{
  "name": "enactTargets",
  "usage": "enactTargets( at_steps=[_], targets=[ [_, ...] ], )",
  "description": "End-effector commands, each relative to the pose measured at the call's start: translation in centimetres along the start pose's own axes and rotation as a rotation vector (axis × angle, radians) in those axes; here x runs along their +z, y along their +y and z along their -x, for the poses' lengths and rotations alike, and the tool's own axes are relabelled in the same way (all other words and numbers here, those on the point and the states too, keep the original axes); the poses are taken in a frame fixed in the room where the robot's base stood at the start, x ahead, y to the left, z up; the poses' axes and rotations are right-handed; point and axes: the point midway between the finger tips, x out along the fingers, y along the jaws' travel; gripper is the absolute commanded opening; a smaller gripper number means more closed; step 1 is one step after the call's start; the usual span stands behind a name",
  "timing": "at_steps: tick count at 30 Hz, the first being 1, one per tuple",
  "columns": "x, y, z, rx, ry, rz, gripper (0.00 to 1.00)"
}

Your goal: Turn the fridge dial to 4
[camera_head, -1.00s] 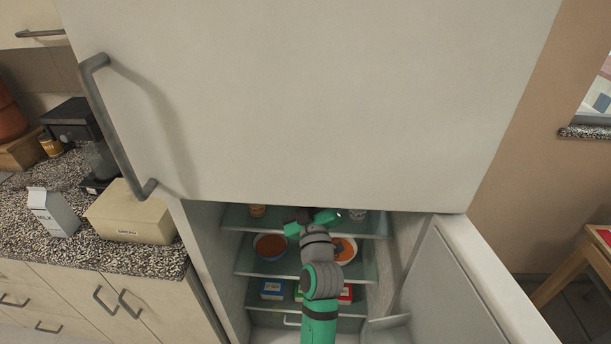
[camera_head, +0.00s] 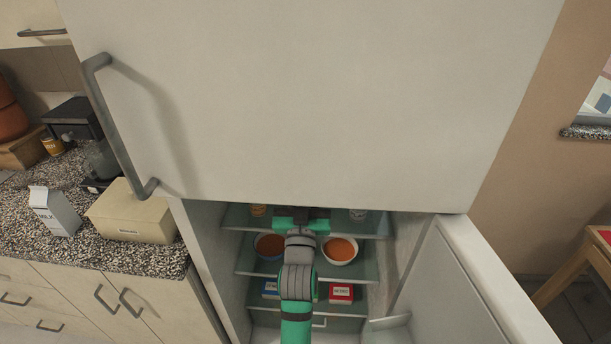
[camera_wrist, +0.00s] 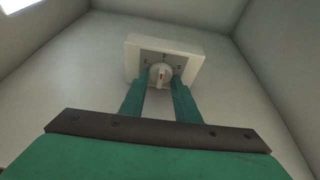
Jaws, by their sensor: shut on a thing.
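The fridge dial (camera_wrist: 160,74) is a round white knob with a red mark, on a pale box (camera_wrist: 190,52) at the back wall inside the fridge. Small numbers around the dial are too blurred to read. In the wrist view my gripper (camera_wrist: 160,88) has its two green fingers on either side of the dial, shut on it. In the head view my gripper (camera_head: 301,222) reaches into the open lower compartment at the top shelf. The dial is hidden there by the upper door.
The upper fridge door (camera_head: 320,100) is closed above my arm. The lower door (camera_head: 455,285) stands open at the right. Shelves hold a left bowl (camera_head: 270,245), a right bowl (camera_head: 341,250), a red box (camera_head: 341,292) and small tubs. A counter (camera_head: 140,258) stands left.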

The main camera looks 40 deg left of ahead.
Motion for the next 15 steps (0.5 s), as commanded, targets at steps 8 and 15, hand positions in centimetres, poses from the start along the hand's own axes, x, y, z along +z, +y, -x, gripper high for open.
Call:
enactTargets(
  at_steps=[8,15],
  targets=[
    [-0.06,-0.1,-0.02,0.011,0.001,-0.029,0.07],
    [-0.07,-0.08,-0.02,0.011,0.001,-0.031,0.07]
  ],
)
